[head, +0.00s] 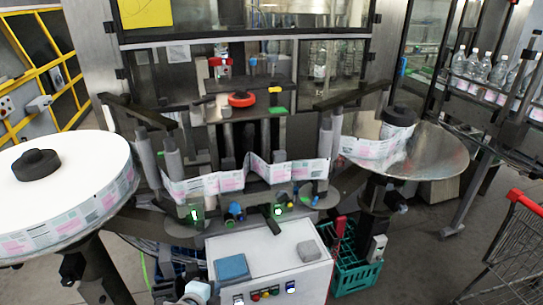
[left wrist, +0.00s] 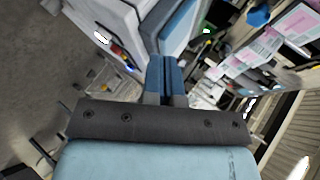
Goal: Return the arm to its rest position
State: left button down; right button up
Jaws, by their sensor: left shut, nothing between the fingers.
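My left gripper (head: 196,292) is low in the head view, at the bottom edge, just left of the white cabinet (head: 262,245). Only a small part of it shows there. In the left wrist view its two blue fingers (left wrist: 167,78) are together with nothing between them. The cabinet also shows in that view (left wrist: 112,22), beyond the fingertips. My right gripper is in neither view.
A blue pad (head: 232,268) and a grey block (head: 309,251) lie on the cabinet. A large label reel (head: 65,190) is at left, a metal disc (head: 430,150) at right. A green crate (head: 352,270) stands right of the cabinet, a cart (head: 515,250) further right.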

pick_arm(q)
jog(key=s+a+f+n, duration=0.2)
jog(key=s+f+n, duration=0.1)
jog(key=s+n, duration=0.6)
jog(key=s+a+f+n, duration=0.2)
jog(key=s+f+n, duration=0.2)
jog(key=s+n, duration=0.4)
jog(key=s, duration=0.4)
jog(key=shift+s+a+f+n+y, duration=0.3)
jog(key=shift+s+a+n+y, duration=0.05)
jog(key=shift+a+n+y, duration=0.05)
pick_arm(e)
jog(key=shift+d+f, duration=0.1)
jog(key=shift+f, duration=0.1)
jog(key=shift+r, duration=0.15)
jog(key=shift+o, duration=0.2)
